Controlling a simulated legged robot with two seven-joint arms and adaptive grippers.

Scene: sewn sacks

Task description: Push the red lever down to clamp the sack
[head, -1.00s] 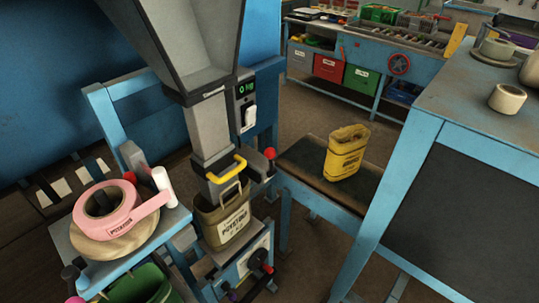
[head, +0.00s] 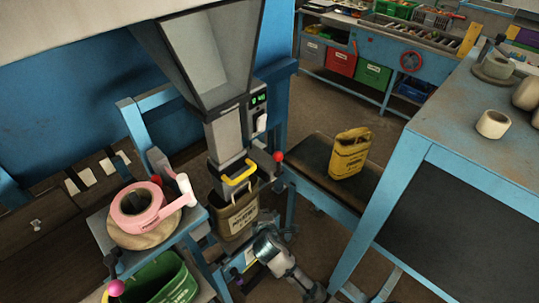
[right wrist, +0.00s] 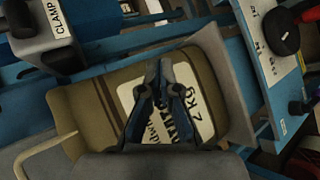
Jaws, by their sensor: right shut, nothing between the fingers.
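The red lever's ball knob (head: 278,156) stands up at the right of the grey filling spout (head: 226,140). The olive sack (head: 236,216) with a printed label hangs below the spout, under a yellow bar (head: 238,173). My right gripper (head: 266,232) is shut and empty, in front of the sack's lower right side and below the red knob. In the right wrist view the closed fingers (right wrist: 165,72) lie over the sack's label (right wrist: 190,108). A block marked CLAMP (right wrist: 62,38) is at upper left there; I cannot make out the red knob there.
A yellow sack (head: 350,152) stands on the dark bench behind. A blue table (head: 470,130) fills the right side.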

